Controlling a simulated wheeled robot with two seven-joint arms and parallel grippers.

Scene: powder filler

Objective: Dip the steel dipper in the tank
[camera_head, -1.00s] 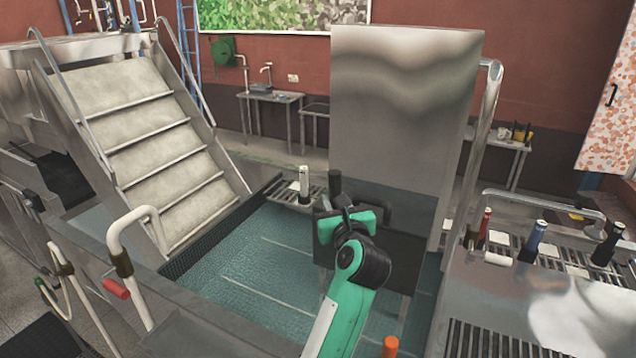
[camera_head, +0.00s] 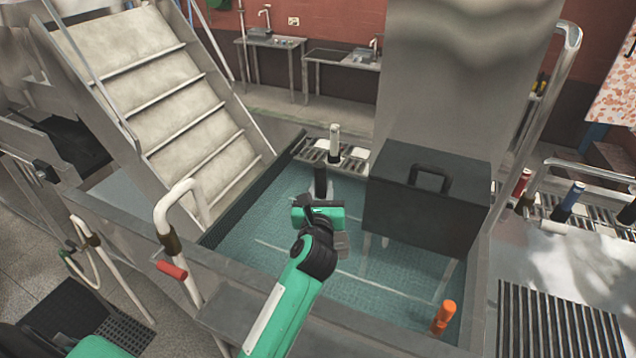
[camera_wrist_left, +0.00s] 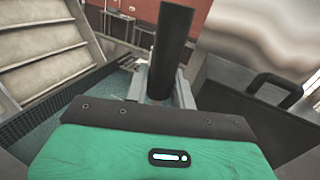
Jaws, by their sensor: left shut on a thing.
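The handle also shows between the grey fingers in the left wrist view (camera_wrist_left: 171,48). A grey part just right of the gripper in the head view may be the dipper's steel end or part of the gripper; I cannot tell. Whether the dipper touches the tank's contents is hidden. My right gripper is not in view.
A dark box (camera_head: 425,205) with a top handle stands right of my gripper. An orange-topped item (camera_head: 443,318) is at the tank's front right. Steps (camera_head: 150,85) rise at left. A slatted rack (camera_head: 318,155) with a white-handled tool (camera_head: 334,140) lies behind.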

